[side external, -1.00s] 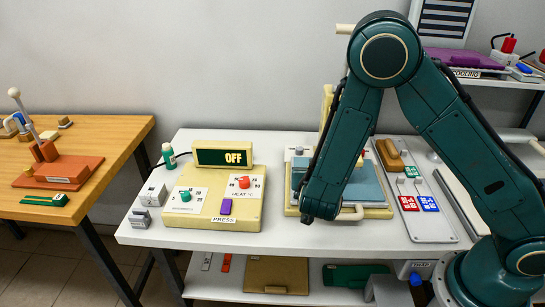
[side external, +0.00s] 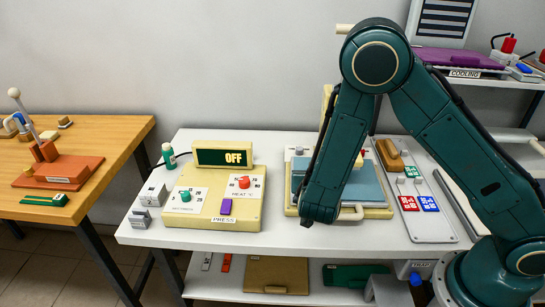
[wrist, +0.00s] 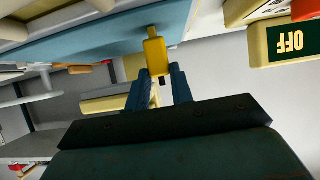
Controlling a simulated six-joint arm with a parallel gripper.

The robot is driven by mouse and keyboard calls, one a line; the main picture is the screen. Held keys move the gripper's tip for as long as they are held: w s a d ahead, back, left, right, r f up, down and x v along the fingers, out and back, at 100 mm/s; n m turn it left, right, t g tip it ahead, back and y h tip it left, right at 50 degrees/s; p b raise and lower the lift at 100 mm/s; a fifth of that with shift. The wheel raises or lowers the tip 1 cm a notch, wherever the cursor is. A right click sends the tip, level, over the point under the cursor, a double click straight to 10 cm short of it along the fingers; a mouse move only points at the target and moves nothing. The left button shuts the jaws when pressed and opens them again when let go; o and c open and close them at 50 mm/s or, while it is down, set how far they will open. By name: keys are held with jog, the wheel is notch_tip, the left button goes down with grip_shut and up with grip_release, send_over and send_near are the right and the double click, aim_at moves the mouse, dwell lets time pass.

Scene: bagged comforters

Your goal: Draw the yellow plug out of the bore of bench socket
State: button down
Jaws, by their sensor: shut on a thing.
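The yellow plug (wrist: 155,57) shows in the wrist view, upright in the picture, with a narrower end beside or against a blue plate (wrist: 105,38). My gripper (wrist: 160,76) has its two dark blue fingers on either side of the plug's lower part and is shut on it. I cannot make out the bench socket or its bore, nor whether the plug sits in it. In the side view my own arm hides the plug and my fingers, in front of the blue plate (side external: 371,186).
A cream control box (side external: 213,198) with an OFF display (side external: 224,155) stands left on the white bench (side external: 275,233). Right of the blue plate is a grey tray (side external: 428,229) with red and blue packs. A wooden table (side external: 115,133) stands at far left.

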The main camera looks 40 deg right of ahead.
jog(key=shift+f, duration=0.1)
jog(key=c, duration=0.5)
grip_release()
jog(key=shift+s+a, duration=0.1)
dwell(0.3)
notch_tip(320, 180, up, 4)
jog(key=s+a, duration=0.3)
jog(key=shift+r, duration=0.2)
dwell(1.1)
dwell(0.5)
jog(key=v, duration=1.3)
jog(key=shift+s+a+r, duration=0.2)
jog(key=shift+s, duration=0.1)
